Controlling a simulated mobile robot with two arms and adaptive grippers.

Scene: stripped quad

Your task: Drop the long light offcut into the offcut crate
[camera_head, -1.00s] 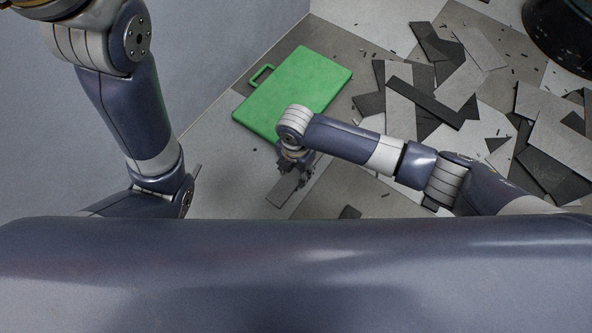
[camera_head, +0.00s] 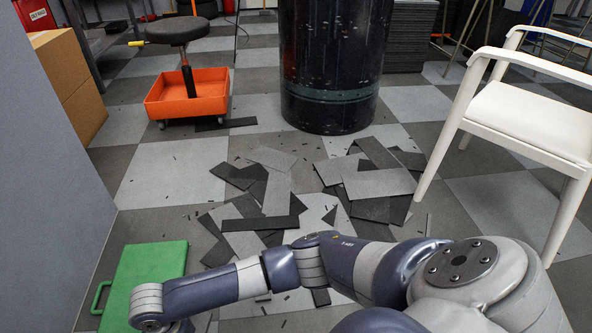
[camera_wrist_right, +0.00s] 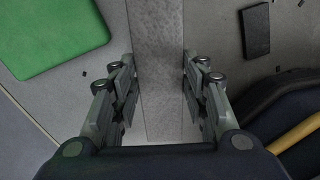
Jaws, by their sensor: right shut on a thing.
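The long light offcut (camera_wrist_right: 160,40) is a grey, speckled flat strip in the right wrist view. It runs from the top edge down between the fingers of my right gripper (camera_wrist_right: 158,78), which is shut on it. In the head view my right arm reaches to the lower left, and its gripper is mostly cut off by the bottom edge. An open orange box (camera_head: 188,97) on casters stands under a stool at the back left; I cannot tell whether it is the offcut crate. My left gripper is not in view.
A green case (camera_head: 150,262) lies flat at left, also seen in the wrist view (camera_wrist_right: 45,35). Flat grey and black scraps (camera_head: 265,200) litter the middle floor. A black drum (camera_head: 335,60), white chair (camera_head: 530,120) and cardboard boxes (camera_head: 70,85) stand around. Checkered floor left of the scraps is mostly clear.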

